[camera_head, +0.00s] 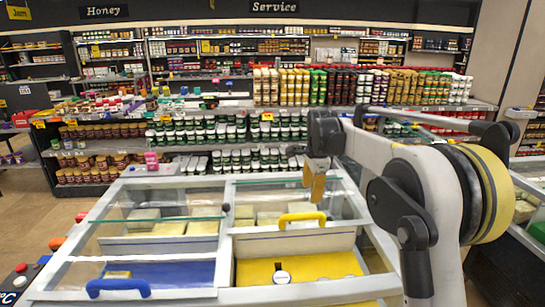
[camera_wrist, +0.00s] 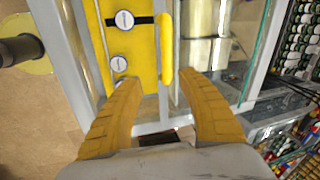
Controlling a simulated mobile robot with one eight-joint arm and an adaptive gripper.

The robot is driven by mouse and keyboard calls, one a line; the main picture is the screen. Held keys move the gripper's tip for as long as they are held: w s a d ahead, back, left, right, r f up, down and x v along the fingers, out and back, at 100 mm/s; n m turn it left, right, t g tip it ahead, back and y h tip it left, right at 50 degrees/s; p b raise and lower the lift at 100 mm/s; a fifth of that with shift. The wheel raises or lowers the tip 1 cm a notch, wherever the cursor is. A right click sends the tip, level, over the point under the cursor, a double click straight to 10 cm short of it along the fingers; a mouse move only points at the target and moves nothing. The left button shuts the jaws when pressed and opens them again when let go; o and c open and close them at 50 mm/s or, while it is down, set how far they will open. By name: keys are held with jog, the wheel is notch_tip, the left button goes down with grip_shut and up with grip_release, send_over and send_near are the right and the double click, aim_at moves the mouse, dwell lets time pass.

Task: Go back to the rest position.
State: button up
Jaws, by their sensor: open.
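My gripper (camera_head: 314,187) has orange fingers and hangs above the far right part of the glass-topped chest (camera_head: 60,257). In the wrist view my gripper (camera_wrist: 158,81) has its fingers spread apart with nothing between them. Below it are the yellow panel (camera_wrist: 134,55) with round white-faced parts and the yellow handle (camera_wrist: 166,50). In the head view the yellow handle (camera_head: 303,218) lies on the right lid, clear of my gripper. My arm (camera_head: 400,160) reaches in from the right.
A blue handle (camera_head: 118,287) is on the chest's left side. Pale blocks (camera_head: 170,228) lie under the glass. Shelves full of jars (camera_head: 225,130) stand close behind the chest. Open floor (camera_head: 25,205) shows at left.

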jog(key=s+r+n+t+b, duration=0.1)
jog(key=s+r+n+b, duration=0.3)
jog(key=s, duration=0.8)
jog(key=s+f+n+t+b, duration=0.1)
jog(key=s+f+n, duration=0.3)
jog(key=s, duration=0.5)
jog(key=s+f+n+t+b, duration=0.1)
jog(key=s+f+n+b, duration=0.2)
jog(key=s, duration=0.6)
jog(key=s+f+n+t+b, duration=0.1)
jog(key=s+f+n, duration=0.4)
jog(key=s, duration=0.5)
notch_tip(320, 180, down, 3)
jog(key=shift+a+r+t+b, duration=0.2)
jog(key=shift+a+t+b, duration=0.15)
jog(key=shift+b, duration=0.2)
